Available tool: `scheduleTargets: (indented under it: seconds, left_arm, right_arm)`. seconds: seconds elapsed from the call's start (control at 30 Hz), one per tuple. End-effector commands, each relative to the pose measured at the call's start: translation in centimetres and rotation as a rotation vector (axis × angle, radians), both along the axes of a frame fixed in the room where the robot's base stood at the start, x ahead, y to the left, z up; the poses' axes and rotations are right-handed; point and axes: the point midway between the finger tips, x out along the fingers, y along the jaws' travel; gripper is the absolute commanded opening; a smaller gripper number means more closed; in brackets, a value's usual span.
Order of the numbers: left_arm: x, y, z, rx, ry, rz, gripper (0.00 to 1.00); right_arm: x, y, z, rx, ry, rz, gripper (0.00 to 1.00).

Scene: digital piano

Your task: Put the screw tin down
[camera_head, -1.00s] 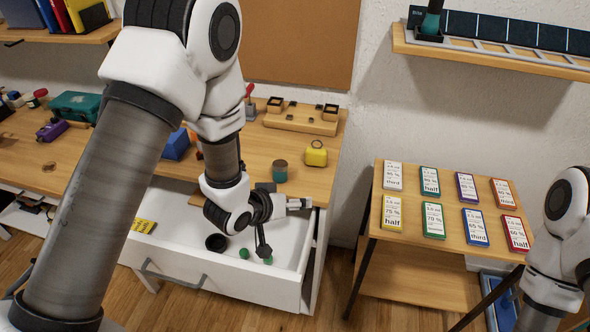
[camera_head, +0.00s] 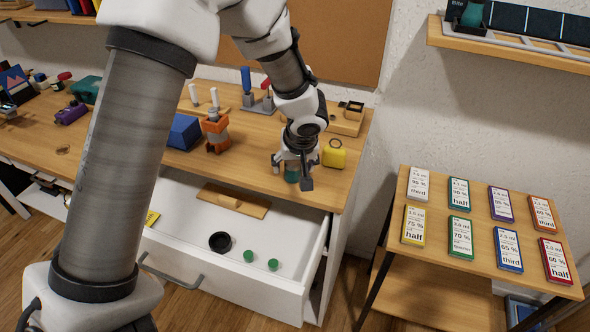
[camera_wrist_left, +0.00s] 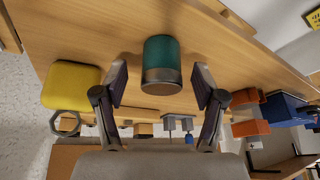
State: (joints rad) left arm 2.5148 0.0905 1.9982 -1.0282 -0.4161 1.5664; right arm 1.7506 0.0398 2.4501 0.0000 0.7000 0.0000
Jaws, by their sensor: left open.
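The screw tin is probably the small teal cylinder with a grey-brown end band, standing on the desk near its front right edge. In the head view the tin (camera_head: 291,175) is partly hidden by my left gripper (camera_head: 292,172). In the left wrist view the tin (camera_wrist_left: 160,58) shows between and just beyond the fingertips. My left gripper (camera_wrist_left: 160,85) is open, with a visible gap from each finger to the tin. My right gripper is not in view.
A yellow box with a ring (camera_head: 333,154) sits close right of the tin. An orange-grey object (camera_head: 215,132) and a blue block (camera_head: 183,131) stand left. The open drawer (camera_head: 190,235) below holds a black cup, green lids and a wooden board.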

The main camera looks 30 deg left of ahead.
Motion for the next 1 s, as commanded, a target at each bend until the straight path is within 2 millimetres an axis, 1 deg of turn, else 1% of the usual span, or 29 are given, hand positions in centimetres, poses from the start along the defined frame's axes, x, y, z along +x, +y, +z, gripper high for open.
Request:
scheduleTargets:
  seconds: [0.03, 0.1, 0.27, 0.3, 0.37, 0.4, 0.47, 0.5, 0.57, 0.6, 0.87, 1.0]
  left_arm:
    - [0.15, 0.22, -0.82, -0.002, 0.001, 0.001, 0.70]
    - [0.32, 0.38, -1.20, -0.001, -0.001, 0.001, 0.70]
    - [0.34, 0.38, -1.23, -0.002, -0.001, 0.000, 0.70]
    - [0.33, 0.38, -1.23, -0.002, -0.001, 0.000, 0.67]
    - [0.33, 0.37, -1.23, -0.002, -0.001, 0.000, 0.46]
    - [0.33, 0.37, -1.23, -0.002, -0.001, 0.000, 0.31]
    - [0.32, 0.37, -1.24, -0.001, -0.001, -0.001, 0.10]
    - [0.32, 0.37, -1.24, -0.001, -0.001, -0.001, 0.05]
    - [0.32, 0.36, -1.25, -0.001, -0.001, -0.001, 0.05]
    - [0.32, 0.37, -1.24, -0.001, -0.001, -0.001, 0.00]
    - [0.34, 0.34, -1.09, -0.001, 0.000, -0.001, 0.00]
    - [0.55, 0.29, -0.35, -0.001, 0.000, -0.004, 0.00]
  right_arm:
    - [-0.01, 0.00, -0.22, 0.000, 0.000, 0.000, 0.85]
    - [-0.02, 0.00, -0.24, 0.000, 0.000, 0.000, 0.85]
    - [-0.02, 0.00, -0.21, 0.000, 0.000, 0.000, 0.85]
    - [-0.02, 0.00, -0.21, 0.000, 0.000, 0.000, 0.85]
    - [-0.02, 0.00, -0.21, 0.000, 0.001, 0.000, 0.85]
    - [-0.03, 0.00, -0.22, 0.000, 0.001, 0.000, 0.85]
    - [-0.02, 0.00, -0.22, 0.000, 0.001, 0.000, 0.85]
    - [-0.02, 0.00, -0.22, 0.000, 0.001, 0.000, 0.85]
    - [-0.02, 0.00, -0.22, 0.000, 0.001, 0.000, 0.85]
    - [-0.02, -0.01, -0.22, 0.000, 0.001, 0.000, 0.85]
    - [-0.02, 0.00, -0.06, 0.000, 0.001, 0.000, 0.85]
    - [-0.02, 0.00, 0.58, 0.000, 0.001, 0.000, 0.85]
